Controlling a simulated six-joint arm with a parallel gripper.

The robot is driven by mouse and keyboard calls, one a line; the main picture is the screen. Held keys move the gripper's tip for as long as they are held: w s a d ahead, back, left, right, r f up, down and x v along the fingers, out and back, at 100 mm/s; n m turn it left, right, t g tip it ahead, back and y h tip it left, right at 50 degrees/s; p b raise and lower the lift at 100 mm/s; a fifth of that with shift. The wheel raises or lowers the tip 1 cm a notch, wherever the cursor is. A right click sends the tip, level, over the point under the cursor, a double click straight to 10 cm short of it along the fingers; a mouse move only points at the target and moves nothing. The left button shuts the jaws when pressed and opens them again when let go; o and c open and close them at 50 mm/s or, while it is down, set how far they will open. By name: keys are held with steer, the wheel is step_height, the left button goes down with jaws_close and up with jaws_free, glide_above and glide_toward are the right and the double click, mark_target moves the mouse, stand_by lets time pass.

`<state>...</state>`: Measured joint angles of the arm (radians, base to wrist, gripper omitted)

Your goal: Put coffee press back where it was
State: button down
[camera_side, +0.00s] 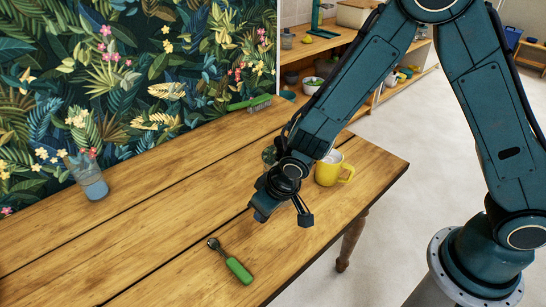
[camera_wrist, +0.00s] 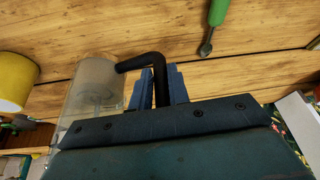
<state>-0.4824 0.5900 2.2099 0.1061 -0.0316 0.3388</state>
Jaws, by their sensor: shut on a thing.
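The coffee press (camera_wrist: 93,92) is a clear glass cylinder with a bent black handle, seen at left in the wrist view. My gripper (camera_wrist: 160,85) is shut on the handle, with one blue finger on each side of it. In the side view, my gripper (camera_side: 284,208) is over the right part of the wooden table. A sliver of greenish glass (camera_side: 268,155), seemingly the press, shows behind my wrist; the rest is hidden. I cannot tell whether its base touches the table.
A yellow mug (camera_side: 330,172) stands close by on the right. A green-handled tool (camera_side: 238,270) lies near the front edge. The table's middle is clear.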

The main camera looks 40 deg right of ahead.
steer(key=shift+f, duration=0.2)
steer(key=shift+f, duration=1.9)
steer(key=c, duration=1.3)
jaws_free()
steer(key=shift+f, duration=0.1)
steer(key=shift+c, duration=0.2)
steer(key=v, duration=1.2)
steer(key=shift+d+r, duration=0.1)
steer(key=shift+r, duration=0.1)
